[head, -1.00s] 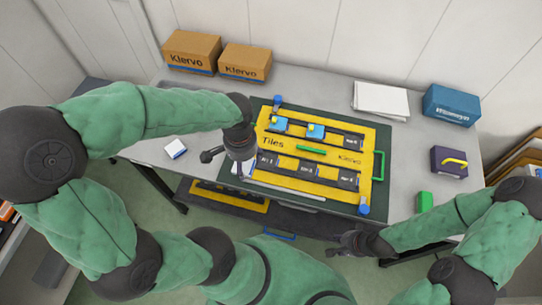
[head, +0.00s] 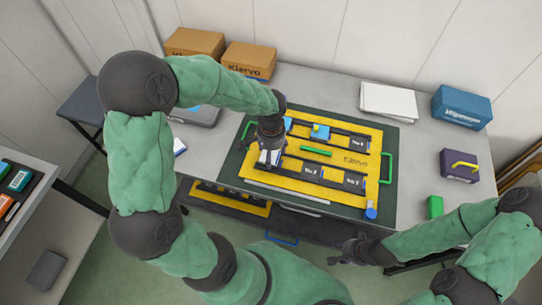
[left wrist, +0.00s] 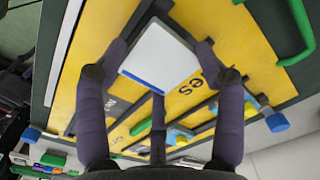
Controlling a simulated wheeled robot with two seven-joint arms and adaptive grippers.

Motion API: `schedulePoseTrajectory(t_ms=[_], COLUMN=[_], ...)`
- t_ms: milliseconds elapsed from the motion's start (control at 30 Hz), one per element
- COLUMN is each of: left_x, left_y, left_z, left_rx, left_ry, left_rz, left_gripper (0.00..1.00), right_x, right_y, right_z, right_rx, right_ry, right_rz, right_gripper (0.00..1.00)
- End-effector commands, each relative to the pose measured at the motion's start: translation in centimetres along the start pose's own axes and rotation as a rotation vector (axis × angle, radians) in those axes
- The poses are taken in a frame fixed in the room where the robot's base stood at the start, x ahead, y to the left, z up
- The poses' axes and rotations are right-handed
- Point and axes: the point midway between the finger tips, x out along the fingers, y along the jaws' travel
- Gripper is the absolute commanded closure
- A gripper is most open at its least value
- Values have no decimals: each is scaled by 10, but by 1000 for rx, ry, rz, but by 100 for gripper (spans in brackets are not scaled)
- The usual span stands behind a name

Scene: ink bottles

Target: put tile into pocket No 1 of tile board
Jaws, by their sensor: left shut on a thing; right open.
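My left gripper (head: 271,146) is shut on a white tile (head: 266,158) with a blue edge. The tile also shows between the fingers in the left wrist view (left wrist: 160,56). It is over the front left part of the yellow tile board (head: 334,158), covering the pocket there. I cannot tell whether it touches the board. Two front pockets to its right look empty and dark, with labels too small to read surely. A blue tile with a yellow top (head: 320,131) sits in the back row. My right gripper (head: 345,252) is open and empty, off the table's front edge.
Green handles (head: 387,168) stand at the board's sides, with a blue knob (head: 370,210) at its front right corner. A green block (head: 434,207), purple box (head: 459,165), blue box (head: 461,107), papers (head: 388,101) and cartons (head: 250,60) surround it. A white block (head: 179,146) lies left.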

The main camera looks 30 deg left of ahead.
Motion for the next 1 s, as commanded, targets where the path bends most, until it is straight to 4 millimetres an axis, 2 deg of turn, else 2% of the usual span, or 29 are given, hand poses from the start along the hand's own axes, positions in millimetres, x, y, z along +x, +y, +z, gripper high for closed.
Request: schedulePoseTrajectory(t_ms=[33,100,367,667,700,767,1000], left_x=[12,18,18,26,26,26,26], left_y=[0,0,0,0,0,0,0], left_z=[1,1,0,1,1,1,1], left_rx=[0,-1,0,0,0,0,0], left_ry=[-3,-2,0,0,-1,-2,-1], left_rz=[1,0,-1,0,0,1,0], left_gripper=[67,67,67,66,22,7,7], right_x=[7,10,8,14,14,14,13], right_y=[2,3,3,5,5,5,5], right_z=[0,0,0,0,0,0,0], right_rx=[0,0,0,0,0,0,0], right_ry=[0,-1,0,0,0,0,0], right_rz=[0,0,0,0,0,0,0], right_gripper=[58,58,58,58,58,58,58])
